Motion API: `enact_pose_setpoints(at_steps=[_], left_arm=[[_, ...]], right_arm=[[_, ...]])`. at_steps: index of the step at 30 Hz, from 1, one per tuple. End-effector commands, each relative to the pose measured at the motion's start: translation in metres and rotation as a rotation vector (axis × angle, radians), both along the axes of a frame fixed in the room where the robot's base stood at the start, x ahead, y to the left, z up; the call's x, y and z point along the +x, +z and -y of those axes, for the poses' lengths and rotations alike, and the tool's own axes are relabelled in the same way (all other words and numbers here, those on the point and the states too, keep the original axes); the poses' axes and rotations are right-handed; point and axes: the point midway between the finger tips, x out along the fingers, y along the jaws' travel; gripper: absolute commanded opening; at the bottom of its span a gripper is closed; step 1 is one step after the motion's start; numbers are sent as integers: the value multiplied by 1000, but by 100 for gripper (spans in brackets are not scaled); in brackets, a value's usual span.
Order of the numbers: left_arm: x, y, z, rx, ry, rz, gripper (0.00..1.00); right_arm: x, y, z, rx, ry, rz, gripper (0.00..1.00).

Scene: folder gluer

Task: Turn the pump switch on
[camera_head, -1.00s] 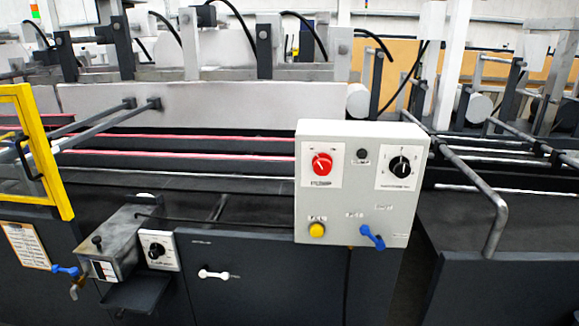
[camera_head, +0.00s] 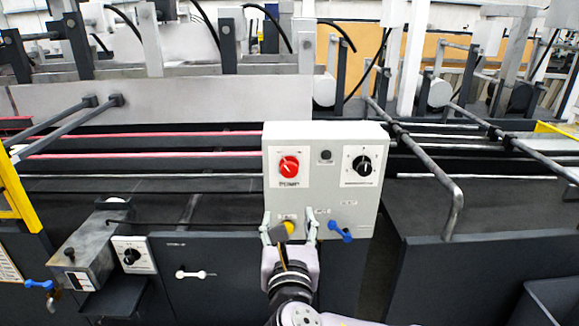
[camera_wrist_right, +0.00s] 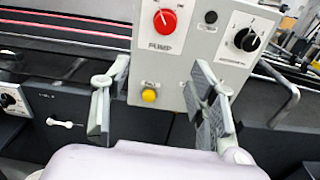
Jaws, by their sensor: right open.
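The pump switch is a red rotary knob (camera_head: 289,167) on a white plate at the upper left of the grey control box (camera_head: 330,135). In the right wrist view the red knob (camera_wrist_right: 165,21) sits above the label PUMP. My right gripper (camera_head: 290,226) is open and empty in front of the lower part of the box, below the knob. In the right wrist view its fingers (camera_wrist_right: 160,98) stand apart, with the yellow button (camera_wrist_right: 149,96) showing between them. The left gripper is not in view.
A black rotary knob (camera_head: 362,166) and a small dark button (camera_head: 325,155) share the box face. A blue lever (camera_head: 340,232) is at its lower right. A metal rail (camera_head: 455,205) stands to the right, and a second black dial (camera_head: 131,256) is lower left.

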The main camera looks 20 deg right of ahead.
Motion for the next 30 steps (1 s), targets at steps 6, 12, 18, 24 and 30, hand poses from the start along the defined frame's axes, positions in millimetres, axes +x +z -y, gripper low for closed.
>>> enact_pose_setpoints(at_steps=[6, 12, 18, 24, 30], left_arm=[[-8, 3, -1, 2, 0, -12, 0], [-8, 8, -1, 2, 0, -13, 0], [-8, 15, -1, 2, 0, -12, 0], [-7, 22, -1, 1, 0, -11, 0], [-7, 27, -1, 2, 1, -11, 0]], right_arm=[[-7, 21, 5, -64, -5, 21, 53], [27, 22, 15, -64, -8, 21, 53], [70, 22, 28, -62, -8, 19, 53], [111, 22, 39, -60, -6, 19, 53], [140, 21, 47, -59, -5, 19, 53]])
